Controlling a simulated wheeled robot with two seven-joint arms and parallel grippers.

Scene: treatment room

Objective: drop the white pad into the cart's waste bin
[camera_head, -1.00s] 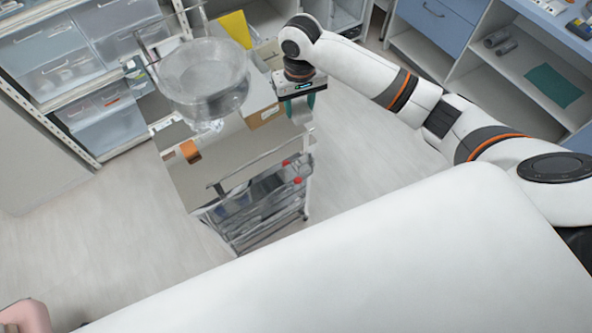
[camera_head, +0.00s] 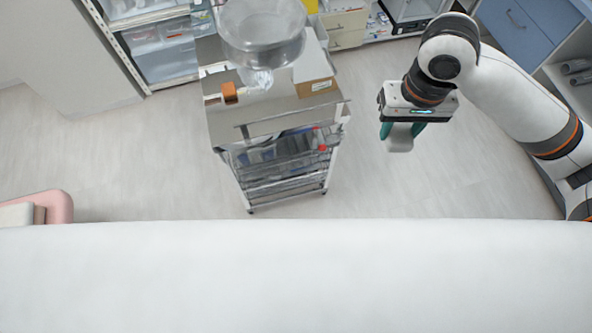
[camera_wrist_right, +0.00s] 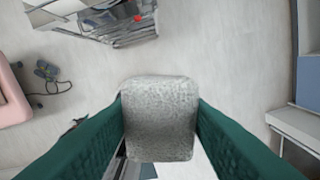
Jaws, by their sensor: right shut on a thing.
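My right gripper (camera_head: 401,133) is shut on the white pad (camera_head: 399,144) and holds it in the air over the floor, to the right of the cart. In the right wrist view the pad (camera_wrist_right: 160,118) looks pale grey and sits between the green fingers of my right gripper (camera_wrist_right: 160,125). The cart (camera_head: 240,128) stands left of the gripper, with a clear gap between them. A clear round bowl-like container (camera_head: 262,35) is above its top. I cannot tell which part of the cart is the waste bin. My left gripper does not show.
On the cart are a cardboard box (camera_head: 316,86) and an orange item (camera_head: 230,92). Wire baskets with several items hang on its near side. A large white surface (camera_head: 300,280) fills the foreground. Blue cabinets (camera_head: 515,28) stand at right. The floor (camera_head: 400,185) between is clear.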

